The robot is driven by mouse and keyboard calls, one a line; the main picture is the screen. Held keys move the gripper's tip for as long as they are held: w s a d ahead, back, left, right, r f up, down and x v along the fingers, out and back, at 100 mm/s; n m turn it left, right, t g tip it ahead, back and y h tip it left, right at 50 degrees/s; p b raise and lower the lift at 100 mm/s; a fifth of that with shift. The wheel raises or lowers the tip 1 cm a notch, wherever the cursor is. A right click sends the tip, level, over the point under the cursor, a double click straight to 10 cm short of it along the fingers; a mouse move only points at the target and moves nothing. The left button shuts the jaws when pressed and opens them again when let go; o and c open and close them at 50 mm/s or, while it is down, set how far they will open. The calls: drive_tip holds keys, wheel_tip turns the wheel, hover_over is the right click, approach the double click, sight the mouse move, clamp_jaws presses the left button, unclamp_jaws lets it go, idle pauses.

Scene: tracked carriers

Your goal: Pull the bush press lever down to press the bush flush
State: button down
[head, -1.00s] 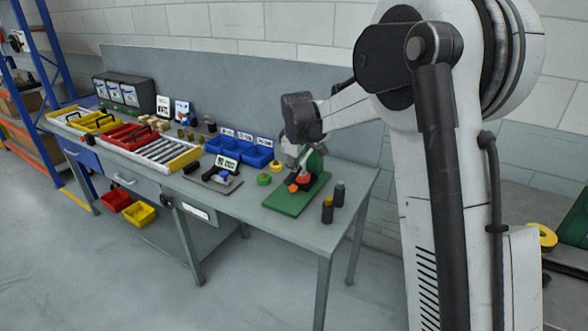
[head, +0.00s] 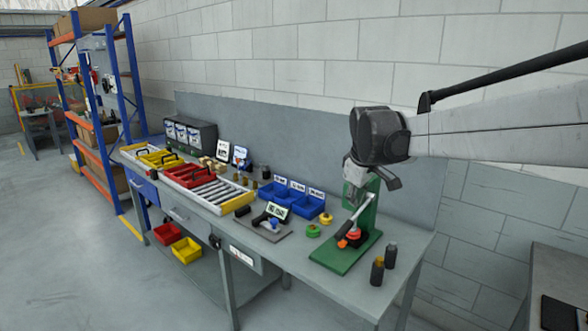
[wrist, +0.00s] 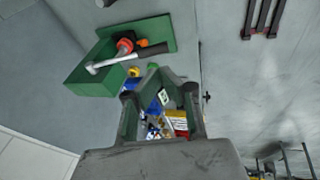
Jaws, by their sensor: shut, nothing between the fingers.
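The bush press stands near the right end of the bench, with a green base (head: 335,258) and a green upright (head: 369,210). Its lever is a pale rod (head: 357,214), and red and orange parts (head: 353,235) sit low on the press. In the wrist view the lever rod (wrist: 115,61) slants across the press to a dark grip (wrist: 152,50). My gripper (head: 352,192) is above the press, close to the upright. In the wrist view its shut, empty fingers (wrist: 153,70) appear below the grip. I cannot tell whether they touch the lever.
Two dark cylinders (head: 378,271) stand right of the press. A green round part (head: 313,231), blue bins (head: 305,208) and a display stand (head: 277,211) are to its left. A roller tray (head: 215,192) lies further left. A grey panel (head: 300,145) backs the bench.

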drive_tip(key=s+f+m+t+b, duration=0.1)
drive_tip(key=s+f+m, duration=0.2)
drive_tip(key=s, duration=0.8)
drive_tip(key=s+f+m+t+b, duration=0.1)
drive_tip(key=s+f+m+b, duration=0.2)
drive_tip(key=s, duration=0.9)
drive_tip(key=s+f+m+t, duration=0.15)
drive_tip(key=s+f, duration=0.25)
drive_tip(key=s, duration=0.7)
wheel_tip(320, 180, up, 9)
drive_tip(key=n+g+p, duration=0.4)
drive_tip(key=n, duration=0.5)
hover_over(345, 227)
drive_tip(key=s, duration=0.5)
drive_tip(key=x, duration=0.4)
drive_tip(key=p+x, duration=0.1)
drive_tip(key=x, duration=0.8)
drive_tip(key=shift+a+f+p, duration=0.25)
drive_tip(key=shift+a+p, duration=0.05)
drive_tip(key=shift+f, duration=0.15)
